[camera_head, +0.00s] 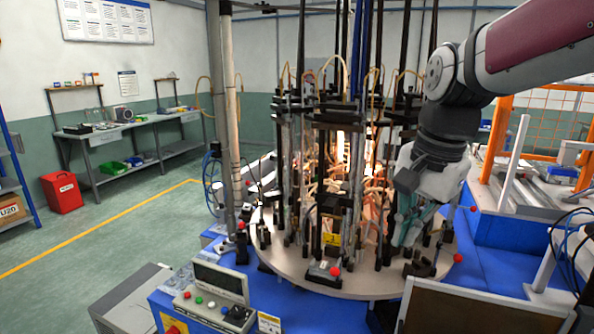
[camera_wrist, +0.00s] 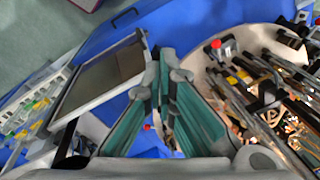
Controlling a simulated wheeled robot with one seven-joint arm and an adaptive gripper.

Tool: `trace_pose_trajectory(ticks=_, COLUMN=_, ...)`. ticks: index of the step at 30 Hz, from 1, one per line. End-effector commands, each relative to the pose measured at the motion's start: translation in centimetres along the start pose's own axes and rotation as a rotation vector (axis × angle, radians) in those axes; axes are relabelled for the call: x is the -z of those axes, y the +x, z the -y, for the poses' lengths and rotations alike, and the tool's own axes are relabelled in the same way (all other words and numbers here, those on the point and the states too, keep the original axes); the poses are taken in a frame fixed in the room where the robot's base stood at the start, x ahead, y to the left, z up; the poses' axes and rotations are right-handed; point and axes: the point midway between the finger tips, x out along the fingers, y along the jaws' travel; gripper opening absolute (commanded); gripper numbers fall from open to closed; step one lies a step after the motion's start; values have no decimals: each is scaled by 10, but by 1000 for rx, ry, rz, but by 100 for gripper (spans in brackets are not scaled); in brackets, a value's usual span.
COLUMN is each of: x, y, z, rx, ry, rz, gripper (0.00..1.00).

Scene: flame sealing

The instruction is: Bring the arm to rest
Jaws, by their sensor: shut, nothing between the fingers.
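My gripper (camera_head: 402,238) hangs at the right side of the round sealing machine, pointing down in front of its posts in the head view. In the wrist view my gripper (camera_wrist: 166,60) shows teal finger pads whose tips come together, with nothing between them. My arm reaches in from the upper right and bends down at the wrist. The machine's round plate (camera_head: 300,268) carries several black posts and clamps. The plate also shows at the right of the wrist view (camera_wrist: 196,62). Any gap between my fingertips and the nearest fixtures is hard to judge.
Orange-lit burners glow among the posts. A control panel (camera_head: 210,297) with a screen and buttons stands at the front left. A dark framed panel (camera_head: 455,310) is at the front right. An orange guard frame (camera_head: 545,125) stands at the right.

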Motion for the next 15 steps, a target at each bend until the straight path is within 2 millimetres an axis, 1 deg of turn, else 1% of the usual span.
trace_pose_trajectory(ticks=1, x=-6, y=-6, z=-11, rx=24, ry=-52, rz=-10, gripper=0)
trace_pose_trajectory(ticks=6, x=-27, y=-19, z=-42, rx=80, ry=-251, rz=-60, gripper=0)
trace_pose_trajectory(ticks=10, x=-44, y=-23, z=-66, rx=107, ry=-405, rz=-114, gripper=0)
trace_pose_trajectory(ticks=15, x=-66, y=-24, z=-95, rx=119, ry=-603, rz=-204, gripper=0)
